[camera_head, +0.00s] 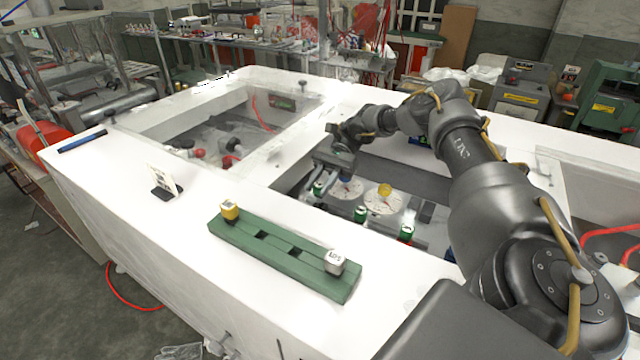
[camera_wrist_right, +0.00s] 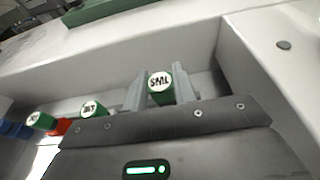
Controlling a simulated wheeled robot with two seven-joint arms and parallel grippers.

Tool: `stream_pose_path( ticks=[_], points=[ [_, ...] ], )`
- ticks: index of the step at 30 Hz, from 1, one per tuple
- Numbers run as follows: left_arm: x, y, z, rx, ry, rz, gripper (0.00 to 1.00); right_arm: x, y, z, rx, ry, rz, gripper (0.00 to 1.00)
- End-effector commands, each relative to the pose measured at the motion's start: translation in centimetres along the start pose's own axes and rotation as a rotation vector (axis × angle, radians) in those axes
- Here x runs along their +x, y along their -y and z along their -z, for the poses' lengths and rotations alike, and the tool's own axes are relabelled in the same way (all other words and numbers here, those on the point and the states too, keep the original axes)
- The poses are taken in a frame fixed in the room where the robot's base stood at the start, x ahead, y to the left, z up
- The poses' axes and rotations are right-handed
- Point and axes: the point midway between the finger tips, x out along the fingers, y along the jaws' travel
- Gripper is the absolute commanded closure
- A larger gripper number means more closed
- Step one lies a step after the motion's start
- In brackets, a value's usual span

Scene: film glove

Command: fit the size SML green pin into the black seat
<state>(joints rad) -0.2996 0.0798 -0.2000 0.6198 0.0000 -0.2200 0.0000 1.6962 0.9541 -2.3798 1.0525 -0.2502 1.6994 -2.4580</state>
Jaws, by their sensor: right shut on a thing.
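The green pin with a white top marked SML (camera_wrist_right: 159,84) stands between the two fingers of my right gripper (camera_wrist_right: 160,92) in the right wrist view. The gripper is shut on it. In the head view my right gripper (camera_head: 325,174) reaches down into the sunken bay, with a green pin (camera_head: 318,188) at its fingers. Whether the pin still touches the bay floor cannot be told. A long green block (camera_head: 282,262) on the white top has two dark square openings (camera_head: 262,235) between its end pieces. Which one is the black seat is unclear. My left gripper is out of view.
The block carries a yellow pin (camera_head: 230,210) and a grey pin (camera_head: 335,261). Two more green pins (camera_head: 360,214) (camera_head: 406,232) stand along the bay's near side. A yellow piece (camera_head: 385,189) sits on a white dial. A small card stand (camera_head: 165,182) is left of the block.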

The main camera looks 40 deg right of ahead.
Motion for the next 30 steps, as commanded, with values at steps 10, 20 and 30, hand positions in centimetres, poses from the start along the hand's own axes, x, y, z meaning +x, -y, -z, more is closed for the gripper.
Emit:
stream_pose_path(
  ticks=[10, 20, 30],
  points=[
    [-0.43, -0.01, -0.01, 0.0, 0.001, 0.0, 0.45, 0.01, -0.02, -0.08, 0.0, 0.0, 0.0, 1.0],
    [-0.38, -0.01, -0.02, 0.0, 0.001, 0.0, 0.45, 0.03, 0.01, -0.02, 0.0, 0.0, 0.0, 1.0],
    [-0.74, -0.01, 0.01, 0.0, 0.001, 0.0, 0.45, -0.01, -0.01, -0.11, -0.001, 0.0, 0.0, 1.0]
  ],
)
